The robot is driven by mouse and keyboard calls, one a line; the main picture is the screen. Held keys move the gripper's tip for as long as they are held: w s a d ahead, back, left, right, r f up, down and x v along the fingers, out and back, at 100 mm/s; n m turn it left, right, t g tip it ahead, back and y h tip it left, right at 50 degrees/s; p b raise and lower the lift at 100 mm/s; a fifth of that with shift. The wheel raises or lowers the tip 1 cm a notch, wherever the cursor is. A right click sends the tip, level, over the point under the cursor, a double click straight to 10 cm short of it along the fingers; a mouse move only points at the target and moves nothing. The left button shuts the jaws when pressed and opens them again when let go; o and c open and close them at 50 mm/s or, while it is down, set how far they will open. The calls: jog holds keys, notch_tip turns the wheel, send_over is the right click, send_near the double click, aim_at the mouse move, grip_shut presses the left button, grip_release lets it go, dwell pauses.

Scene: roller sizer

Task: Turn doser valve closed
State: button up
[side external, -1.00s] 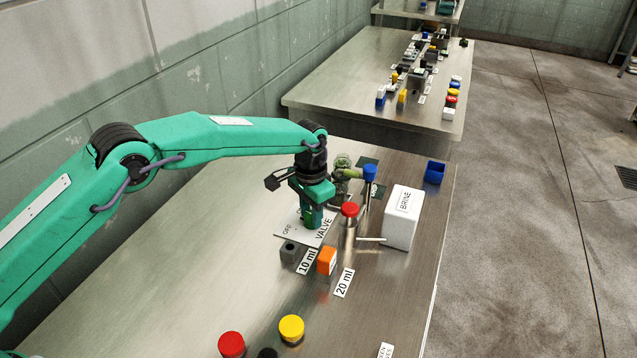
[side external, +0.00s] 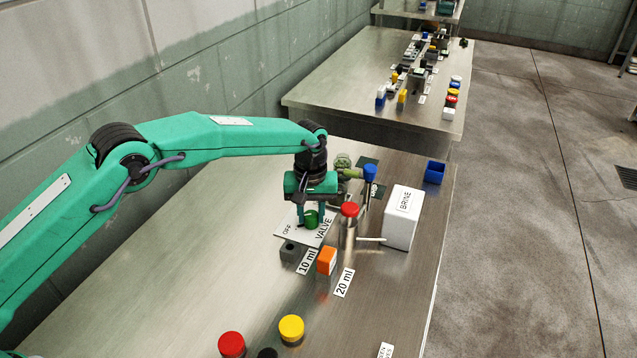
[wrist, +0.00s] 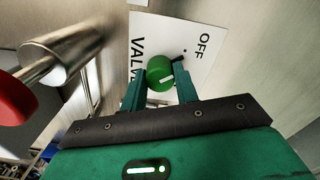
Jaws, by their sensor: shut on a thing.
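The doser valve is a green round knob (side external: 312,219) on a white plate (side external: 290,238) marked "VALVE" and "OFF". In the wrist view the knob (wrist: 160,70) carries a white pointer line, and the plate (wrist: 205,65) shows a black mark beside it. The line does not point straight at the "OFF" word. My gripper (wrist: 161,84) is shut on the knob, one finger on each side. In the side view my gripper (side external: 311,216) comes down on the knob from above, with the fingers spread to its left and right.
A red-capped cylinder (side external: 349,212) stands close right of the plate. A white "BRINE" box (side external: 403,218), a blue-topped post (side external: 369,174), an orange block (side external: 327,261) and a grey block (side external: 291,252) are nearby. Red (side external: 231,344) and yellow (side external: 291,328) caps sit at the front. The left tabletop is clear.

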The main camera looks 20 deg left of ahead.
aim_at(311, 214)
jog(key=shift+n, duration=0.8)
jog(key=o, duration=1)
jog(key=shift+r, duration=0.1)
jog(key=shift+r, duration=3.85)
jog(key=shift+r, duration=0.1)
